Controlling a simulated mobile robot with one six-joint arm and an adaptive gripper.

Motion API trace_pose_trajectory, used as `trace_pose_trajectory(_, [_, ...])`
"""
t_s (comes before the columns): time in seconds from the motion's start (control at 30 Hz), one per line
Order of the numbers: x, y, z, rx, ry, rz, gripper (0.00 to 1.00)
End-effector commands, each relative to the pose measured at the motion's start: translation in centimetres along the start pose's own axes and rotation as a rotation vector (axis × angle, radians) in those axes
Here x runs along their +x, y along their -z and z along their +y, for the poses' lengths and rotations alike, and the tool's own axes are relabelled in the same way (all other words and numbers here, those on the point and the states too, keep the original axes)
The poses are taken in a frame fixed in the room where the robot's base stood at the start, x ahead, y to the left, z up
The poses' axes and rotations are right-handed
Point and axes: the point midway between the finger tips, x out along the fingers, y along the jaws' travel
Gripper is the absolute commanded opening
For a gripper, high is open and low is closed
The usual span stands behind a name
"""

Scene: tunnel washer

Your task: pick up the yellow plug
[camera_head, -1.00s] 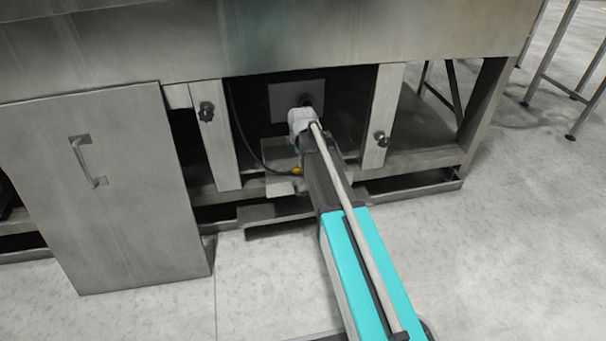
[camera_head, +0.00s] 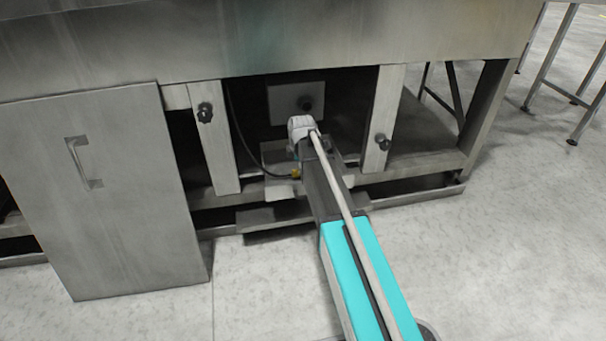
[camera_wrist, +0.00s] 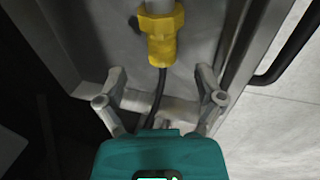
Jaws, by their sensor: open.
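The yellow plug (camera_wrist: 161,36) shows at the top middle of the wrist view, with a hexagonal collar, a pale pipe end above it and a black cable running down from it. In the head view only a small yellow bit of the plug (camera_head: 296,173) shows beside my arm. My gripper (camera_wrist: 162,85) is open and empty, its two fingers apart on either side of the cable. In the picture the plug lies just beyond the fingertips, between their lines. In the head view the arm hides the gripper.
A metal tray (camera_wrist: 82,42) surrounds the plug area, and its rim runs close to the fingers. In the head view, two metal posts (camera_head: 213,145) with black knobs flank the opening. A grey door panel (camera_head: 110,200) stands at left.

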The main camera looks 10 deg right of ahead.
Motion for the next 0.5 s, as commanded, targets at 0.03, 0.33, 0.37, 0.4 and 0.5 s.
trace_pose_trajectory(0.03, [0.6,0.0,-0.1,0.0,0.0,0.0,0.87])
trace_pose_trajectory(0.33, [2.9,0.1,-0.3,0.0,0.0,0.0,0.87])
trace_pose_trajectory(0.37, [3.1,0.1,-0.3,0.0,0.0,0.0,0.87])
trace_pose_trajectory(0.4, [3.4,0.1,-0.3,0.0,0.0,0.0,0.87])
trace_pose_trajectory(0.5, [4.1,0.1,-0.3,0.0,0.0,0.0,0.87])
